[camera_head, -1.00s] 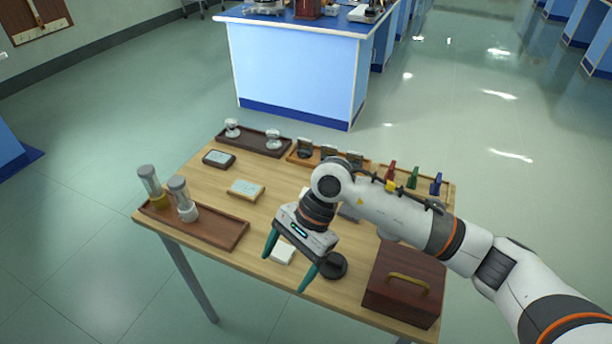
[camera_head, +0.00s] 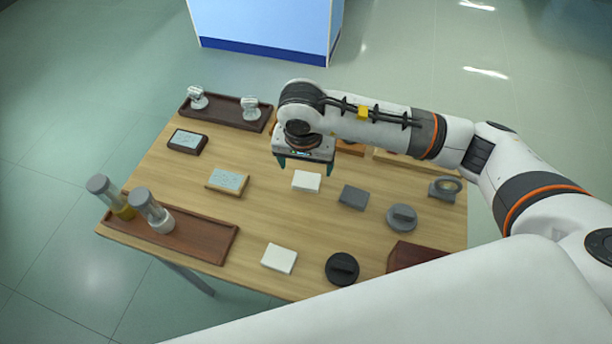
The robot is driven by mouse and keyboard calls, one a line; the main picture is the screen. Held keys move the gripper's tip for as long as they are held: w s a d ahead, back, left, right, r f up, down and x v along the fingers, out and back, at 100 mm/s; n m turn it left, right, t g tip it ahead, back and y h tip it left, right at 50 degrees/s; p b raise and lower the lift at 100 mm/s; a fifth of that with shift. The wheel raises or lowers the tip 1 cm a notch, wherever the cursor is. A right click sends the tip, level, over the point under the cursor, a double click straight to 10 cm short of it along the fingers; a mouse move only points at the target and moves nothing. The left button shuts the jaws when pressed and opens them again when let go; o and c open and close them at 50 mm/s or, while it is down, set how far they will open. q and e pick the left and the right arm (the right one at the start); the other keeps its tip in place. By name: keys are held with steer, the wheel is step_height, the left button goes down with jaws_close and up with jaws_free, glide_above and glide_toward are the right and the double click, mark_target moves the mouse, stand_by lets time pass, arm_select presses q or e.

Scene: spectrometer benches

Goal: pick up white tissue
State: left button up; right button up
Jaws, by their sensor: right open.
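Two small white rectangular pads lie on the wooden table: a back white pad (camera_head: 306,182) near the middle, and a front white pad (camera_head: 279,258) near the front edge. I cannot tell which one is the white tissue. My right gripper (camera_head: 304,168) is open and empty, pointing down. Its teal fingertips show just behind the back white pad in the picture, apart from the front one. Its height above the table is hard to judge. My left gripper is not in view.
A grey block (camera_head: 353,197), a grey round lidded piece (camera_head: 402,217) and a black round piece (camera_head: 342,269) lie to the right. A brown tray (camera_head: 205,240) with two capped cylinders is at left. A tan-edged plate (camera_head: 228,181) lies left of the gripper.

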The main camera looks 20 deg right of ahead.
mark_target(306, 179)
steer(key=shift+w+f, duration=0.1)
steer(key=shift+f, duration=0.55)
step_height(306, 179, down, 4)
steer(key=shift+w+d+f+p, duration=0.15)
steer(key=shift+f+p, duration=0.05)
steer(key=shift+p, duration=0.45)
steer(key=shift+f, duration=0.15)
steer(key=shift+w, duration=0.1)
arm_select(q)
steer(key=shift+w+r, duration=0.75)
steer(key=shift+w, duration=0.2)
arm_select(e)
steer(key=c, duration=1.1)
